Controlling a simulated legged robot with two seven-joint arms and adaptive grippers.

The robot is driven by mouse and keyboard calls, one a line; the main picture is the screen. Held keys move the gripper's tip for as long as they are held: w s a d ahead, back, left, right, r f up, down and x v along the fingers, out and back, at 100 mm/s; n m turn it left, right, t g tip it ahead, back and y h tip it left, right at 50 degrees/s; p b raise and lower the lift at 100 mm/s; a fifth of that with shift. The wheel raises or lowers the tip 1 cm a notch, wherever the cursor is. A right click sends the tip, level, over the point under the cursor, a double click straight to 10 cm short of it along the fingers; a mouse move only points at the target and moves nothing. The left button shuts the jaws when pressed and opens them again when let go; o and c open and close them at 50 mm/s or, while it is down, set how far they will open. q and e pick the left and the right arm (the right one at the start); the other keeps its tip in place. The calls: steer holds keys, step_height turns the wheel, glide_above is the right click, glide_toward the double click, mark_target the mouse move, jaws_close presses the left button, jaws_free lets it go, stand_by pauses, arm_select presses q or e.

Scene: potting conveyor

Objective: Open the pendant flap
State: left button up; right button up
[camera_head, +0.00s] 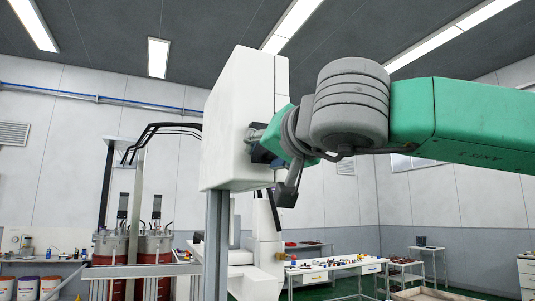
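The white pendant box (238,125) stands upright on a grey post (216,240) in the middle of the head view. A vertical seam sets off a narrow white strip (281,78) along its right side, which may be the flap; I cannot tell whether it stands ajar. My green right arm comes in from the right. My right gripper (270,160) is at the box's right side, with dark finger parts close against it and one dark piece hanging lower. The wrist and box hide the contact, and I cannot tell whether the fingers grip anything. My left gripper is out of view.
Red drums with machinery (142,247) stand at the lower left, beside a metal rail. A white machine (262,262) is behind the post. A white workbench (335,265) with small items is at the back. A drawer cabinet (526,276) is at the lower right.

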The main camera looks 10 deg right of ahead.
steer(key=shift+s, duration=0.2)
jaws_close()
steer(key=shift+s+d+r+g+h, duration=0.35)
steer(key=shift+r+g, duration=0.4)
steer(key=shift+g, duration=0.35)
steer(key=shift+s+d+r+g+h, duration=0.25)
steer(key=shift+s+d+r+g, duration=0.2)
steer(key=shift+r+g, duration=0.5)
steer(key=shift+s+d+r+g+h, duration=0.4)
steer(key=shift+r+g, duration=0.2)
steer(key=shift+g, duration=0.65)
